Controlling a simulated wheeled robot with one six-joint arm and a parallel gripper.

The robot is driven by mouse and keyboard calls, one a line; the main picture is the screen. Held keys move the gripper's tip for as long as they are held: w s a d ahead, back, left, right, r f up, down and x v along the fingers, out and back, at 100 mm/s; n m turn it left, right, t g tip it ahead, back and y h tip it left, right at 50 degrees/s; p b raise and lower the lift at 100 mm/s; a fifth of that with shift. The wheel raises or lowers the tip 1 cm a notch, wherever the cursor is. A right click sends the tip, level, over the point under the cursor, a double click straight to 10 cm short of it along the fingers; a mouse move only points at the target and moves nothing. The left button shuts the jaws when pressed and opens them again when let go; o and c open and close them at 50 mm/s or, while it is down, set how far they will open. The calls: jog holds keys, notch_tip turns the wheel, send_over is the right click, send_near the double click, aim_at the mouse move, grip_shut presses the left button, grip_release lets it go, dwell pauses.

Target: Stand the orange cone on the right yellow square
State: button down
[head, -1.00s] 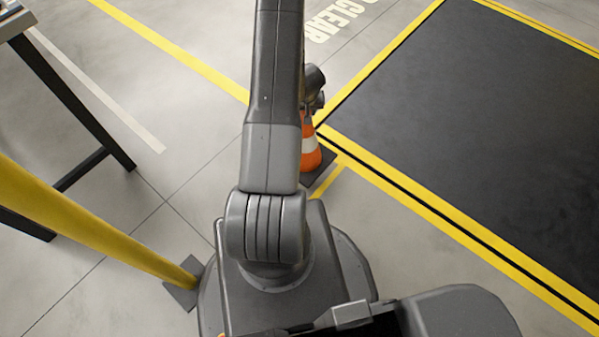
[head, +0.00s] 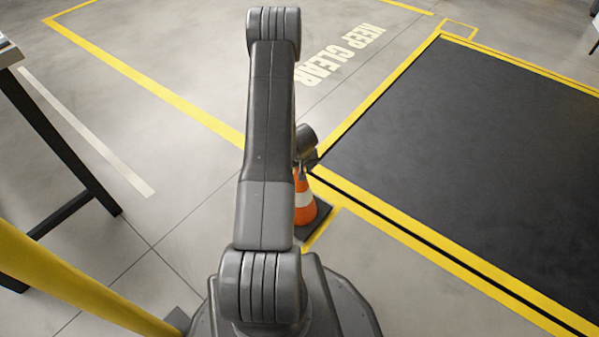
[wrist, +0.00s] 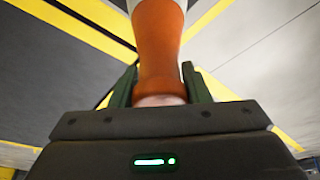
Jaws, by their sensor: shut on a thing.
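The orange cone (head: 305,207) has a white band and a dark square base, and it stands about upright just right of my arm in the head view. My gripper (wrist: 160,92) is shut on its narrow tip, with green fingers on both sides in the wrist view. The cone's body (wrist: 158,40) fills the upper middle there. Part of a yellow outline shows beside and under the base; I cannot tell whether the base touches the floor. A small yellow square (head: 459,22) lies empty at the far corner of the dark plate, to the right.
The dark plate (head: 480,150) with yellow borders fills the right side. "KEEP CLEAR" lettering (head: 338,55) lies on open floor beyond my arm. A yellow post (head: 75,285) stands close at the lower left, and a dark-legged table (head: 60,130) stands at the left edge.

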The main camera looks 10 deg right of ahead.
jog(key=shift+f, duration=0.65)
jog(key=shift+r, duration=0.1)
jog(key=c, duration=1.2)
grip_release()
jog(key=shift+f, duration=0.2)
jog(key=o, duration=0.4)
jog(key=shift+r, duration=0.1)
jog(key=p+v, duration=0.5)
jog(key=v, duration=0.7)
jog(key=shift+p, duration=0.3)
